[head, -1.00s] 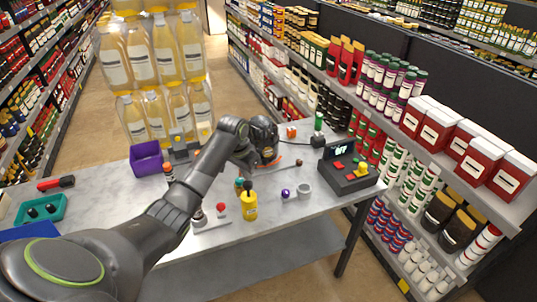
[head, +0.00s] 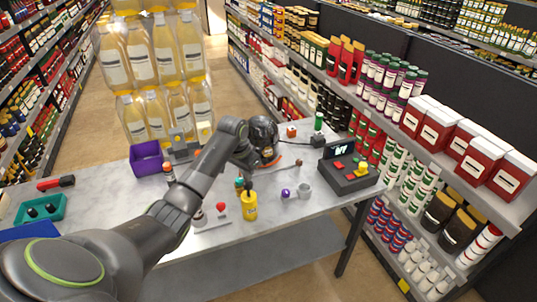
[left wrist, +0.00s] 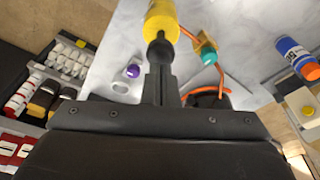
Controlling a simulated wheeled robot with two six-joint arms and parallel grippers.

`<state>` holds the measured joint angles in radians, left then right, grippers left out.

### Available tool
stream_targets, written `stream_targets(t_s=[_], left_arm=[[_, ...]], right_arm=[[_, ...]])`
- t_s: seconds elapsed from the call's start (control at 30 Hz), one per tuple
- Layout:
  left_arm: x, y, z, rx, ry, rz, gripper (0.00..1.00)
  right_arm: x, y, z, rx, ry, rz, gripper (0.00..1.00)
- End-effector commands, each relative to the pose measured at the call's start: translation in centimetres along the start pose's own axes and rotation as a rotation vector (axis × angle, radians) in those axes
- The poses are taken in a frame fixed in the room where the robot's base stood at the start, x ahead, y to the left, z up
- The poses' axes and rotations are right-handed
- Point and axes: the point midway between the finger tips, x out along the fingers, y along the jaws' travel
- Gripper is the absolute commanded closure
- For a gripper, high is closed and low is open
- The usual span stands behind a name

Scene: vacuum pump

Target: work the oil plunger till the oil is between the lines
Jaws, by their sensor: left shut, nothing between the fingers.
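A yellow bottle (head: 250,207) with a black plunger top (head: 250,188) stands upright on the grey-white table, right of my left forearm. In the left wrist view the yellow bottle (left wrist: 162,20) is at the top, with its black knob (left wrist: 160,48) at my fingertips. My left gripper (left wrist: 161,68) is shut and empty, its fingers in line with the knob; I cannot tell whether they touch it. In the head view my left arm reaches over the table, and its fingers are small and hard to make out. The oil level and its lines cannot be read. My right gripper is not in view.
A teal-capped item (left wrist: 205,50) with an orange hose is close beside the bottle. A purple item (head: 286,194) and a grey cup (head: 304,190) stand to the right, before a control box (head: 350,175). A purple bin (head: 147,158) stands to the left. Shelves flank the table.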

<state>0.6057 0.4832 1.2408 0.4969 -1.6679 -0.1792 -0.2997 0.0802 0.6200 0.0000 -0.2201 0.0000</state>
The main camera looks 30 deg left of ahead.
Motion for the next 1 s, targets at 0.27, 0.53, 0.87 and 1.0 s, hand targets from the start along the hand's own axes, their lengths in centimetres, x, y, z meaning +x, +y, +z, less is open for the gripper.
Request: stream_targets(t_s=[0.27, 0.53, 0.87, 1.0], left_arm=[[0.9, 0.0, 0.2, 0.0, 0.0, 0.0, 1.0], [1.7, 0.0, 0.4, 0.001, -0.001, 0.0, 1.0], [2.7, 0.0, 0.6, 0.0, -0.001, 0.0, 1.0], [3.2, 0.0, 0.7, 0.0, -0.001, 0.0, 1.0]], right_arm=[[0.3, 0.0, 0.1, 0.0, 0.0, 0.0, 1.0], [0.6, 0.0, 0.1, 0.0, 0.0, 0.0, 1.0], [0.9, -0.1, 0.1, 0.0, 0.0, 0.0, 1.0], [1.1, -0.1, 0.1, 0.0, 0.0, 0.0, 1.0]])
